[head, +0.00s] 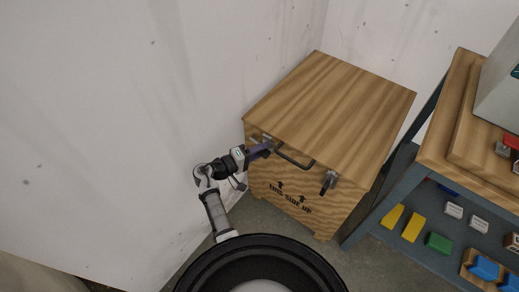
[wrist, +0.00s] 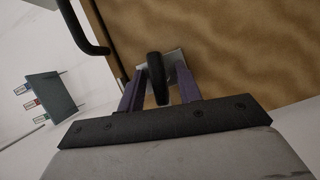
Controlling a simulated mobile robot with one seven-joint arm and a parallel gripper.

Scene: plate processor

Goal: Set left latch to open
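The left latch is on the front of a wooden crate (head: 335,95), near its top left. In the wrist view the left latch (wrist: 157,72) shows as a dark rounded lever on a pale metal plate. My gripper (head: 266,148) is at this latch and mostly hides it in the head view. In the wrist view, the two purple fingers of my gripper (wrist: 158,92) stand apart, one on each side of the lever, with visible gaps beside it. Whether either finger touches the lever lower down is unclear. The right latch (head: 329,182) hangs on the same crate front.
A dark bar handle (head: 296,160) projects from the crate front between the latches, close to my gripper; it shows in the wrist view too (wrist: 88,35). A white wall (head: 110,120) is to the left. A shelf unit (head: 450,150) with colored blocks stands close on the right.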

